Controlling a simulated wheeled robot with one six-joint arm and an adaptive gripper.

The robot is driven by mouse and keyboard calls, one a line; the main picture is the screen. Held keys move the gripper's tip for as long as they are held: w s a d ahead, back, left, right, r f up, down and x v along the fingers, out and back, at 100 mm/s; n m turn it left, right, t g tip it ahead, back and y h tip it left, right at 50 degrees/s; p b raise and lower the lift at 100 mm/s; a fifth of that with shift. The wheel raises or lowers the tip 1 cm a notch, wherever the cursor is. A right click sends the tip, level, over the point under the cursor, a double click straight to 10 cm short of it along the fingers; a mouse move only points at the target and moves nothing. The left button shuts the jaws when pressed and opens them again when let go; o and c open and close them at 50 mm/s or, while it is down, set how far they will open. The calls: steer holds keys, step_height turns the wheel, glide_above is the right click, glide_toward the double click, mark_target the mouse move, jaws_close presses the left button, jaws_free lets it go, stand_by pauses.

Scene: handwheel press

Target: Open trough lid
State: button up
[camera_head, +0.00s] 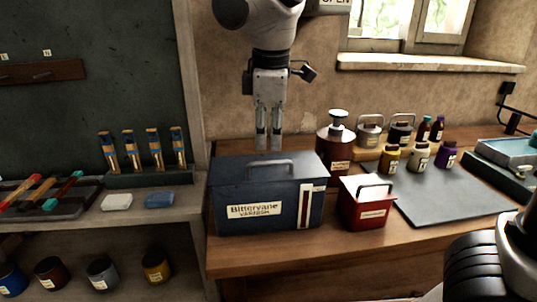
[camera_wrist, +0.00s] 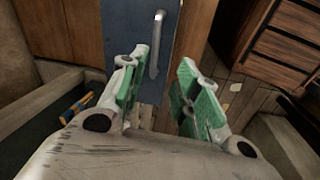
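The trough (camera_head: 267,207) is a dark blue box labelled "Bittervane" standing on the wooden bench. Its flat lid (camera_head: 235,171) is shut and carries a grey bar handle (camera_head: 271,163). My gripper (camera_head: 269,146) points down just above the lid's far side in the head view, near the handle but apart from it as far as I can tell. In the wrist view the gripper (camera_wrist: 163,62) has its two green-padded fingers apart with nothing between them. The blue lid (camera_wrist: 122,30) and its handle (camera_wrist: 156,45) show beyond the fingertips.
A red box (camera_head: 367,207) with a handle stands right of the trough. A brown pump bottle (camera_head: 335,155) stands close behind it. Several small bottles and a dark mat (camera_head: 455,195) lie further right. A shelf (camera_head: 185,210) with tubes adjoins on the left.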

mark_target(269, 163)
steer(key=shift+n, duration=0.9)
steer(key=f, duration=0.2)
steer(key=w+f, duration=0.1)
steer(key=f, duration=0.1)
steer(key=w+f, duration=0.1)
steer(key=f, duration=0.1)
steer(key=shift+d+f, duration=0.1)
steer(key=shift+f, duration=0.1)
jaws_close()
